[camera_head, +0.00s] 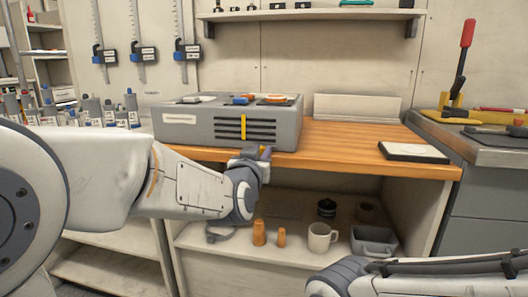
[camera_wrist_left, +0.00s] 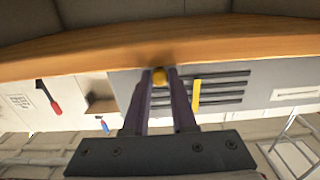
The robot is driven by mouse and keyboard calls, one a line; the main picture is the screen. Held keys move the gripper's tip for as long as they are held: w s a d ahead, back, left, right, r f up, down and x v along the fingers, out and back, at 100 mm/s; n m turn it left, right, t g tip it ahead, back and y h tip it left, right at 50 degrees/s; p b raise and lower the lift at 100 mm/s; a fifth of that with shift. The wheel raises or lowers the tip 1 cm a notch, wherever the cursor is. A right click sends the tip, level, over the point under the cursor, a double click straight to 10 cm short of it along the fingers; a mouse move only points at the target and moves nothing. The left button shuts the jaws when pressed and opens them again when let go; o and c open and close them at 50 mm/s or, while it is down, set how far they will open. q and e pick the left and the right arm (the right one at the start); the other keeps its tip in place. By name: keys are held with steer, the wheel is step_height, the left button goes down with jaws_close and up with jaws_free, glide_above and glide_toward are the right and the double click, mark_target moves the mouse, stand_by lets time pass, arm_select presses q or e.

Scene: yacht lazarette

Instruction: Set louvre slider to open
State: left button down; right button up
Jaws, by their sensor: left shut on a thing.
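A grey box (camera_head: 182,130) with a front of dark horizontal louvre slots stands on the wooden bench top. A yellow upright bar (camera_head: 243,127) crosses the slots; it also shows in the left wrist view (camera_wrist_left: 196,96). My left gripper (camera_head: 263,153) is at the lower front of the box, by the bench edge. In the left wrist view its two fingers close on a small yellow knob (camera_wrist_left: 160,76), beside the yellow bar and apart from it. The fingers hide part of the knob. My right arm shows at the lower right, but its gripper is not visible.
The wooden bench top (camera_head: 345,145) is mostly clear right of the box, with a dark-framed white tablet (camera_head: 413,152) near its edge. Bottles crowd the left.

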arm_select(q)
steer(key=c, duration=0.7)
jaws_free()
steer(key=shift+c, duration=0.2)
steer(key=shift+s, duration=0.1)
steer(key=s+a+p, duration=0.1)
steer(key=s+p, duration=0.1)
steer(key=s, duration=0.8)
steer(key=shift+a, duration=0.25)
steer(key=shift+s, duration=0.1)
